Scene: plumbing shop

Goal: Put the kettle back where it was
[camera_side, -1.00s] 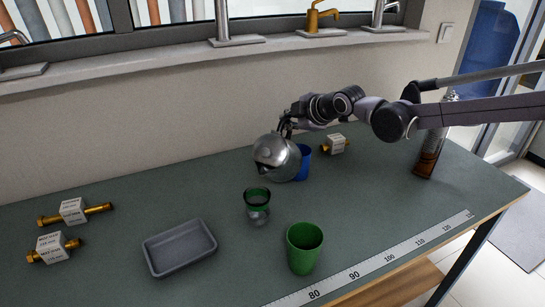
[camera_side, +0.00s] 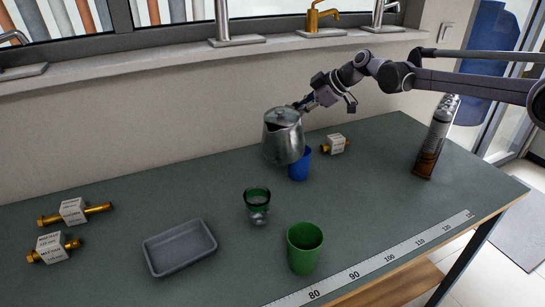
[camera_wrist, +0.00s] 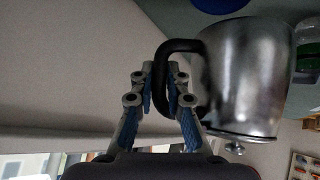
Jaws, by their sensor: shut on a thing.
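The silver metal kettle (camera_side: 283,137) is held nearly upright at the back of the bench, in front of the wall. In the side view it partly covers the blue cup (camera_side: 299,167); its height above the bench is hard to judge. My gripper (camera_side: 303,105) is at the kettle's rear right side. In the wrist view my gripper (camera_wrist: 160,92) has its blue-padded fingers around the black handle (camera_wrist: 168,68) of the kettle (camera_wrist: 243,75). The spot where the kettle stood before is not marked in these frames.
A labelled brass fitting (camera_side: 335,144) lies right of the blue cup. Bench left of the kettle is clear.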

